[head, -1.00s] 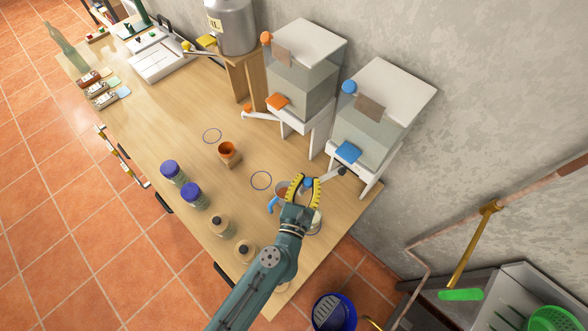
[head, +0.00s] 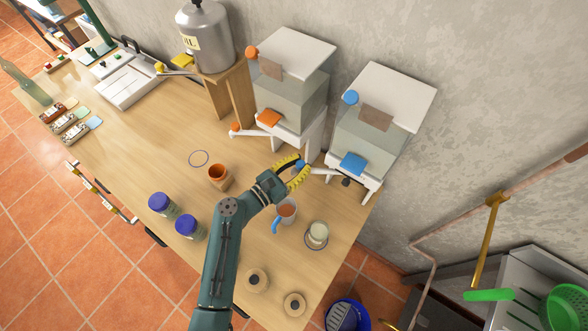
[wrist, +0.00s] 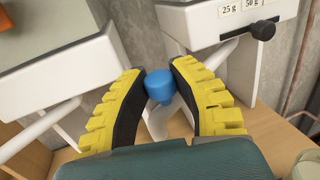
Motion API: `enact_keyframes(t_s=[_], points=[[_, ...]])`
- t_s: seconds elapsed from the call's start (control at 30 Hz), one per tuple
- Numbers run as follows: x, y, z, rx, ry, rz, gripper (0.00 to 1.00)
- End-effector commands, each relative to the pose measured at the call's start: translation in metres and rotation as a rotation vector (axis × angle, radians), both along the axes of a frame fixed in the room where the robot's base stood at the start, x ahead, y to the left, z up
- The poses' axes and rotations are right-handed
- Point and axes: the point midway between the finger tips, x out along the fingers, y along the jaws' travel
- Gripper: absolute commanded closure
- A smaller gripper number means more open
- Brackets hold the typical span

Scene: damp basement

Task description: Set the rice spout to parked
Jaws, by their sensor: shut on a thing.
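The right dispenser (head: 372,118) has blue parts and a white spout (head: 323,171) that reaches left from its base. The spout's blue end knob (wrist: 160,86) sits between the yellow fingers of my gripper (head: 301,165), which is shut on it. In the wrist view, the white spout (wrist: 214,62) runs from the knob up to the right. The left dispenser (head: 293,85) has orange parts and its own spout (head: 250,133) pointing left, with an orange tip. I see no label naming which dispenser holds rice.
A mug (head: 287,210) with a blue handle stands just below my gripper. A pale jar (head: 317,234) stands in a ring at the right. An orange-topped cup (head: 218,175) and two blue-lidded jars (head: 160,205) are to the left. A metal urn (head: 205,38) stands behind on a wooden stand.

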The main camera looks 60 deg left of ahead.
Motion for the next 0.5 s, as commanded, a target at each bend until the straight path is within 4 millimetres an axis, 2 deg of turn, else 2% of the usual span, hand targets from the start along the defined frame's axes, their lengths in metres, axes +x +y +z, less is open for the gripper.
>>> enact_keyframes(t_s=[0.5], points=[[0.0047, -0.0009, -0.0008, 0.000, 0.002, -0.028, 1.00]])
